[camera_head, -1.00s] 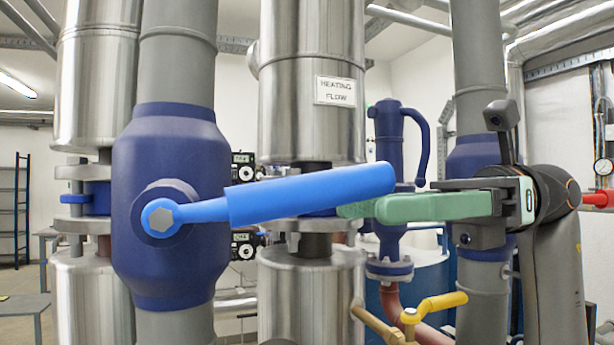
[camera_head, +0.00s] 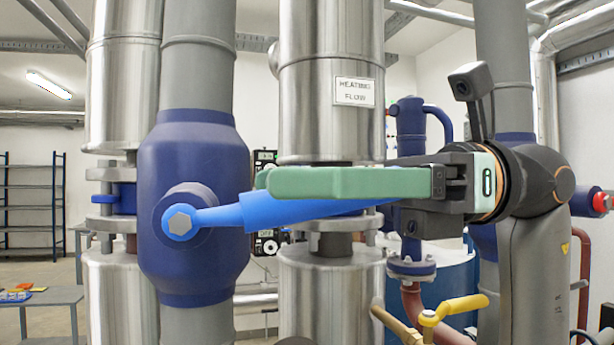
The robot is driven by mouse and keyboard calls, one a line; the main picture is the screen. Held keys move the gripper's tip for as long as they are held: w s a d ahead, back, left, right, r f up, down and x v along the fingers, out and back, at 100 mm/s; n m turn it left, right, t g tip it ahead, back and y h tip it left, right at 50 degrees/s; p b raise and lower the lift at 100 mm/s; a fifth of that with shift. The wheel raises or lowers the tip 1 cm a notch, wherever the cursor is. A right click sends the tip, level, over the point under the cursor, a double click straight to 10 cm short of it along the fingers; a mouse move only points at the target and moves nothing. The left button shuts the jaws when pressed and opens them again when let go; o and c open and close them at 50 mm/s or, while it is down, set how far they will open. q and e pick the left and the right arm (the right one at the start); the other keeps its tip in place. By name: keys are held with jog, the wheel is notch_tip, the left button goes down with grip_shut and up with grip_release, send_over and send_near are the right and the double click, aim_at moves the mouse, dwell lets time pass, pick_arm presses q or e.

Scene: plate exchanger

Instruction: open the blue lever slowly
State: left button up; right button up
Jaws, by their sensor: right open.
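The blue lever (camera_head: 262,213) is fixed by a hex bolt to the dark blue valve body (camera_head: 195,260) on a grey vertical pipe. It points right and tilts slightly upward. My right gripper (camera_head: 262,181) comes in from the right, with green fingers lying along the lever. The near finger covers the upper part and right end of the lever. The far finger is mostly hidden behind the near one. The gripper is open, and I cannot tell whether the fingers touch the lever. My left gripper is not in view.
Steel cylinders stand behind, one with a heating flow sign (camera_head: 354,91). A yellow lever (camera_head: 453,309) sits below my right gripper. A red-handled valve (camera_head: 600,202) is at the far right. A grey table (camera_head: 62,296) stands at the left.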

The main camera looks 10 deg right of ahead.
grip_shut()
dwell(0.3)
dwell(1.1)
